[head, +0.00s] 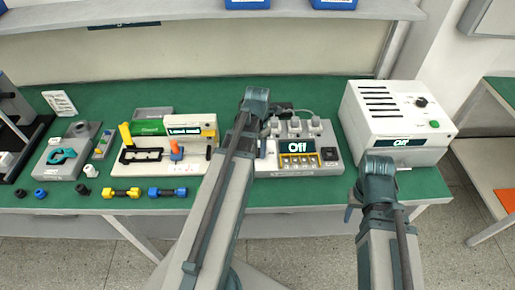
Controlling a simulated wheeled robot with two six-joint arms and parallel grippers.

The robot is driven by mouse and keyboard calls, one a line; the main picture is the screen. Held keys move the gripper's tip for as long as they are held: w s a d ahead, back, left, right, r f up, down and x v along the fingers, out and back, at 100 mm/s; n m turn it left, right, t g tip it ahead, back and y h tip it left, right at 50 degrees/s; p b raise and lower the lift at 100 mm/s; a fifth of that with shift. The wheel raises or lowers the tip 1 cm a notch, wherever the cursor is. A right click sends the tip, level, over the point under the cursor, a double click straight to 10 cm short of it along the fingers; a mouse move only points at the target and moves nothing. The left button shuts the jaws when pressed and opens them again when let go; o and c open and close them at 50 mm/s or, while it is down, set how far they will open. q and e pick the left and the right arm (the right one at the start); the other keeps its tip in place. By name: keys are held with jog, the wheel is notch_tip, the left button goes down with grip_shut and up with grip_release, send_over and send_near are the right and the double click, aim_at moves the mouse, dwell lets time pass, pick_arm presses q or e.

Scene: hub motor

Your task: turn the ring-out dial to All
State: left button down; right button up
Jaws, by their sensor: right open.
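A grey test station (322,166) stands on the green bench right of centre. Its display (297,147) reads "Off". A black dial (329,154) sits at the right end of its face; its pointer and marks are too small to read. My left gripper (280,107) is at the back left of this station, mostly hidden by its own arm, and its jaws cannot be made out. My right gripper (353,200) is open at the bench's front edge, right of and nearer than the station, apart from the dial. Its fingers are partly hidden by the wrist.
A white vented box (385,107) with a black knob (421,102), a green button (434,124) and another "Off" display (397,142) stands right. A fixture board (130,172) and several small parts lie left. Blue bins sit on the shelf above.

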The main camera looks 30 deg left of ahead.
pick_arm(q)
jog(key=m, duration=1.4)
jog(key=shift+m, duration=0.4)
jog(key=m, duration=1.5)
jog(key=shift+m, duration=0.3)
jog(key=m, duration=0.4)
jog(key=shift+m, duration=2.4)
